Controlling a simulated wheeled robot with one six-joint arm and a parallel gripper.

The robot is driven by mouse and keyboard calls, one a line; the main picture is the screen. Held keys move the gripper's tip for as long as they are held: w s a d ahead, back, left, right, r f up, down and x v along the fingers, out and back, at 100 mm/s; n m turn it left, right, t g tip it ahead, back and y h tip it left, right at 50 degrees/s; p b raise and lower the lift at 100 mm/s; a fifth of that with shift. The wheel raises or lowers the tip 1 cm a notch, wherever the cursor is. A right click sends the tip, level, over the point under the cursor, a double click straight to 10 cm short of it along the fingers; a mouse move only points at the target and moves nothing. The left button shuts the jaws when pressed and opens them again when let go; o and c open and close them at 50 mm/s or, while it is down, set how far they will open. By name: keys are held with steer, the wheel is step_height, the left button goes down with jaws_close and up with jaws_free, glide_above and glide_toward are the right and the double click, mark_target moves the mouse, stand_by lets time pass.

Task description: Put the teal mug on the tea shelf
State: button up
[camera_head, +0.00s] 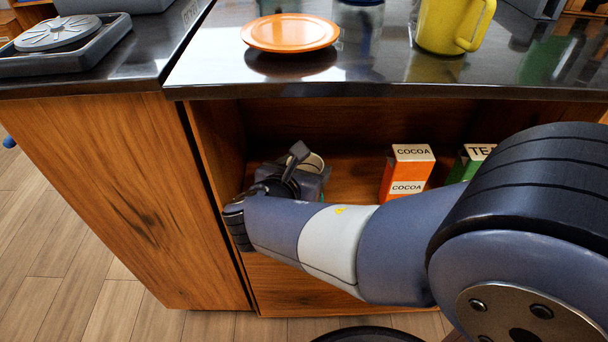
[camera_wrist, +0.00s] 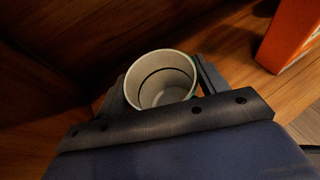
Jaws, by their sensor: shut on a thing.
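The teal mug (camera_wrist: 161,84) is between the two fingers of my gripper (camera_wrist: 163,90) in the wrist view, its pale inside facing the camera and a thin teal rim showing.
An orange cocoa box (camera_head: 406,172) stands right of the mug, with a green tea box (camera_head: 468,163) beyond it, partly behind my arm. The shelf's left wall (camera_head: 218,140) is close by. An orange plate (camera_head: 290,32) and yellow mug (camera_head: 442,25) stand on the dark counter above.

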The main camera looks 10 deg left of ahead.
steer(key=shift+f, duration=0.1)
steer(key=shift+f, duration=0.15)
steer(key=o, duration=1.2)
steer(key=shift+c, duration=0.2)
steer(key=shift+r, duration=0.25)
steer(key=shift+s+r+p, duration=0.2)
steer(key=shift+p, duration=0.15)
steer(key=p+v, duration=0.4)
steer(key=v, duration=0.7)
steer(key=shift+s+p, duration=0.25)
steer(key=shift+p, duration=0.1)
